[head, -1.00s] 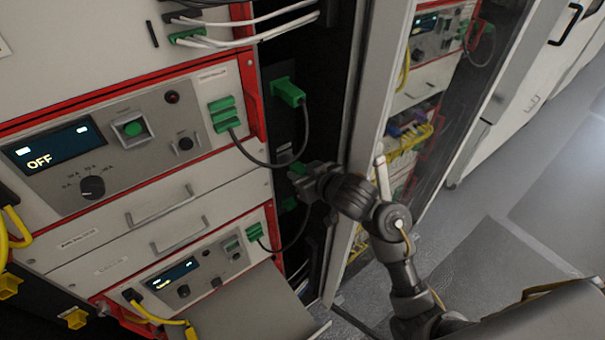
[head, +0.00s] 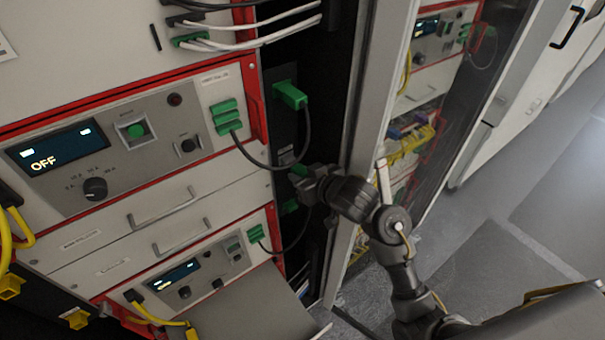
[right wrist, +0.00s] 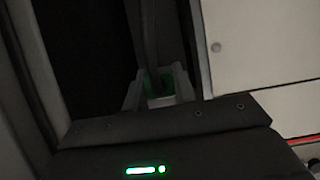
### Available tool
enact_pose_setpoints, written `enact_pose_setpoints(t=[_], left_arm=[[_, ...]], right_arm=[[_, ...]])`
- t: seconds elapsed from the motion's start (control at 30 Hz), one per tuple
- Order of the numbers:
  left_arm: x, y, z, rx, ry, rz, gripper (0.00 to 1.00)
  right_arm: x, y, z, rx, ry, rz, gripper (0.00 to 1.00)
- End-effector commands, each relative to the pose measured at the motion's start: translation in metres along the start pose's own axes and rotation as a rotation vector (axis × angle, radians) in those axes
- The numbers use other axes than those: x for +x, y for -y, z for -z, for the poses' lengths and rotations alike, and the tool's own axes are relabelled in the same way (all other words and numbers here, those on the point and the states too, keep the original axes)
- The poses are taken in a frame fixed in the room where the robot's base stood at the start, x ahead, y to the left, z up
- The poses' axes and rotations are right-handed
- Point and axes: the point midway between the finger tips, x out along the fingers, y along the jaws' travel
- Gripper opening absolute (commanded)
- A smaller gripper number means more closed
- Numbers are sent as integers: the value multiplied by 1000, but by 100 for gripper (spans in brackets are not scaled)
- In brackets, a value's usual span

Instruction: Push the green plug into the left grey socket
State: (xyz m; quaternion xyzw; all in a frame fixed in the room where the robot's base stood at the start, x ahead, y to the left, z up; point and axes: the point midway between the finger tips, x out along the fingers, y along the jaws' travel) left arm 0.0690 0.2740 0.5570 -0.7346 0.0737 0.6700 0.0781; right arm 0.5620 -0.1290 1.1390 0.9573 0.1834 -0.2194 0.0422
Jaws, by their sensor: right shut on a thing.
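My right gripper (head: 306,182) reaches in from the right to the dark vertical strip beside the rack. It is shut on a green plug (head: 299,170), of which only a small part shows in the head view. In the right wrist view the green plug (right wrist: 157,84) sits between the two fingers, with a dark cable rising from it. A small grey patch (head: 286,158) on the dark strip lies just above and left of the gripper; I cannot tell whether it is the left grey socket. The plug's front end is hidden. My left gripper is not in view.
Another green plug (head: 290,95) with a looping cable sits higher on the strip. A green piece (head: 290,206) shows below the gripper. The open cabinet door frame (head: 372,110) stands close on the right. A grey shelf (head: 250,305) juts out below.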

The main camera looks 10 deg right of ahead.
Motion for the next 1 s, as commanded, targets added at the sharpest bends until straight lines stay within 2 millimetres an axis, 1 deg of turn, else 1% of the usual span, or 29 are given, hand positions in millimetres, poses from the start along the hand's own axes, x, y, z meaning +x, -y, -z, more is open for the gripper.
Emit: enact_pose_setpoints(t=[1.0], left_arm=[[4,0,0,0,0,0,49]], right_arm=[[12,0,6,0,0,-1,14]])
